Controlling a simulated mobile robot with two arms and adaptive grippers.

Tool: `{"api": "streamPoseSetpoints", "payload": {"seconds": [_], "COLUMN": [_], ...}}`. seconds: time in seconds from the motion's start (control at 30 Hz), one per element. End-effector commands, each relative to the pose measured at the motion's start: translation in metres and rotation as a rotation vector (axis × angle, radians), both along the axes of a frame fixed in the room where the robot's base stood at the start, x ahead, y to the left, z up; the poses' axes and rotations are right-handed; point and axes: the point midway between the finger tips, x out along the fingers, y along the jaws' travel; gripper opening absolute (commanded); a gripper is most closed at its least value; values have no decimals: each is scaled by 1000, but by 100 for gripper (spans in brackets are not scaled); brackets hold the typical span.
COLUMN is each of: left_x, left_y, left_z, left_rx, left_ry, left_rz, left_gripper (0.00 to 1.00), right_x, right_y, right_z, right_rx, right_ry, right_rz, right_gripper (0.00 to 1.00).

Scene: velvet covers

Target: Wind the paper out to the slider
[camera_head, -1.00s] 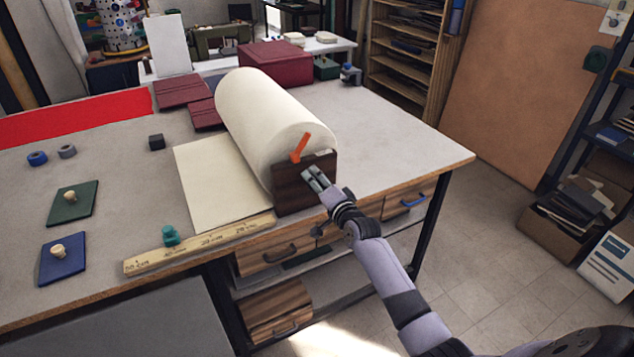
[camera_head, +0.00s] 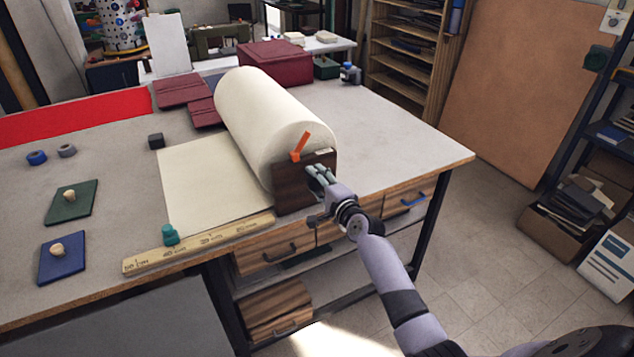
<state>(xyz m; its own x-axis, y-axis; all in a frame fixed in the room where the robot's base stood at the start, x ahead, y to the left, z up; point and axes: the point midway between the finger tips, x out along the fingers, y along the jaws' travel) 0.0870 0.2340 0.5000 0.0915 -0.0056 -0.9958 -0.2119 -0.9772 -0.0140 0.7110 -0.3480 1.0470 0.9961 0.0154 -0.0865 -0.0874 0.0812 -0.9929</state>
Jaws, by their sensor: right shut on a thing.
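A thick cream paper roll (camera_head: 262,115) lies in a dark wooden holder (camera_head: 293,190). A flat sheet of paper (camera_head: 208,175) runs left from under it. The sheet's left edge is about level with the teal slider (camera_head: 170,235), which sits on the wooden ruler (camera_head: 215,238) along the table's front. An orange pointer (camera_head: 300,146) stands at the holder's top. My right gripper (camera_head: 318,173) is at the holder's right face, shut on the crank, which its fingers mostly hide. My left gripper is out of view.
Green (camera_head: 72,203) and blue (camera_head: 62,258) plates with knobs lie at the left. A black cube (camera_head: 156,141) lies just beyond the sheet's far left corner. Dark red covers (camera_head: 182,91) lie behind.

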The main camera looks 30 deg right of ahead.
Motion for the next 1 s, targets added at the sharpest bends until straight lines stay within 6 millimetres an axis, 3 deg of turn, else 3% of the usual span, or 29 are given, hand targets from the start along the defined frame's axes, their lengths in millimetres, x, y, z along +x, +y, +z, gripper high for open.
{"api": "streamPoseSetpoints", "payload": {"seconds": [0.27, 0.3, 0.6, 1.0], "left_x": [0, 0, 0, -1], "left_y": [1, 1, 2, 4], "left_z": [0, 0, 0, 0], "left_rx": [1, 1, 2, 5], "left_ry": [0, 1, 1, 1], "left_rz": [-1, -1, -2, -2], "left_gripper": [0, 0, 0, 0], "right_x": [0, 0, 0, -6], "right_y": [0, 0, 0, 0], "right_z": [-2, -2, -1, 0], "right_rx": [0, 0, -1, -1], "right_ry": [3, 3, 2, 0], "right_rz": [0, 0, 0, 0], "right_gripper": [0, 45, 65, 66]}}
